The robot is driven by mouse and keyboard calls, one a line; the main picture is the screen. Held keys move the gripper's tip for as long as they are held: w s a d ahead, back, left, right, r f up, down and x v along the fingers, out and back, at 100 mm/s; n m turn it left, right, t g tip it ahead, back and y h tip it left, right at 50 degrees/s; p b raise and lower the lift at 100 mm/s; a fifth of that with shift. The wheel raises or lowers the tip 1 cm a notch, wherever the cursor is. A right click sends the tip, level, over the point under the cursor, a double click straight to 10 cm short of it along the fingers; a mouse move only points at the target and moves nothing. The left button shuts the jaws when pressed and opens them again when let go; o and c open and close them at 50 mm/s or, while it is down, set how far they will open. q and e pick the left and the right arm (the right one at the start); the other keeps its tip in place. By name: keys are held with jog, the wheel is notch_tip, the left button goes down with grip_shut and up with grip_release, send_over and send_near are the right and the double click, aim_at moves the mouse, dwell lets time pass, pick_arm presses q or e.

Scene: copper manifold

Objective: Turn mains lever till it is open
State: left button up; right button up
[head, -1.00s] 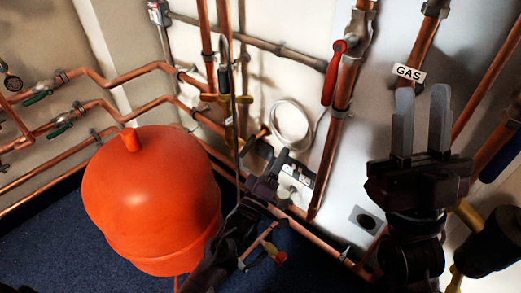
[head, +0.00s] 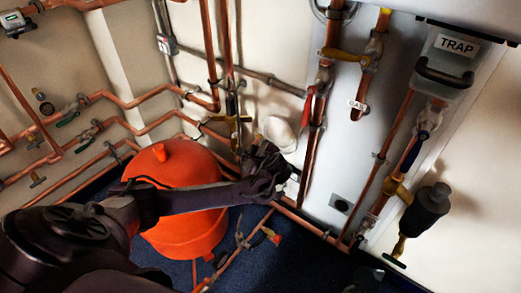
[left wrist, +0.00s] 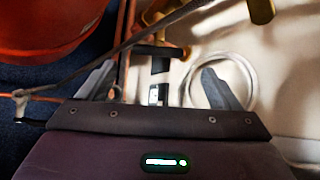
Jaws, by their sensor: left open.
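No label reading mains is legible, so I cannot tell for sure which lever it is. My left gripper (head: 266,160) is just below and right of that yellow lever, in front of the wall. Its two fingers are spread and empty in the left wrist view (left wrist: 158,90). My right gripper is out of view.
A red tank (head: 178,178) stands on the blue floor, partly behind my left arm. Copper pipes line the walls. A GAS tag (head: 358,106), a yellow lever (head: 344,56) and a TRAP box (head: 445,62) are at right. A white coil (left wrist: 236,72) hangs close by.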

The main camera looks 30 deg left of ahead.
pick_arm(q)
jog(key=b+x, duration=0.3)
jog(key=x, duration=0.4)
jog(key=shift+a+f, duration=0.15)
jog(key=shift+a, duration=0.05)
jog(key=shift+w+a+f, duration=0.1)
jog(key=shift+a, duration=0.2)
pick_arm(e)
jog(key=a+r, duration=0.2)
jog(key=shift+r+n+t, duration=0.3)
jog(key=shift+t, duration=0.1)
pick_arm(q)
jog(key=shift+c, duration=0.4)
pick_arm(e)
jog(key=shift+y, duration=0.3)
pick_arm(q)
jog(key=c, duration=0.9)
